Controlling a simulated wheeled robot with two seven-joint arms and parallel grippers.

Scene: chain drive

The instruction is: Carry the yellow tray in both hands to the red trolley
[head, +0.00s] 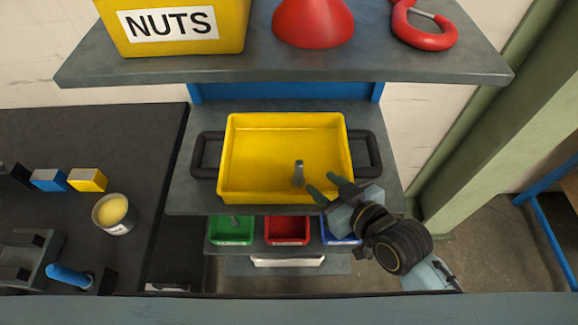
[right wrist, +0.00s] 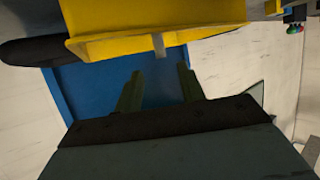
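The yellow tray (head: 285,190) sits level on the middle grey shelf, with a dark handle on its left (head: 205,155) and another on its right (head: 368,155). My right gripper (head: 322,185) is open and empty at the tray's front right corner, apart from the right handle. In the right wrist view the open fingers (right wrist: 158,85) point toward the yellow tray (right wrist: 120,45), with nothing between them. My left gripper is not in view. No red trolley shows.
An upper shelf (head: 290,70) overhangs, holding a yellow NUTS bin (head: 175,45), a red cone (head: 312,22) and a red ring-shaped tool (head: 425,35). Small bins, one green (head: 230,232), stand below the tray. A dark bench (head: 140,150) is left; a green post (head: 510,130) stands right.

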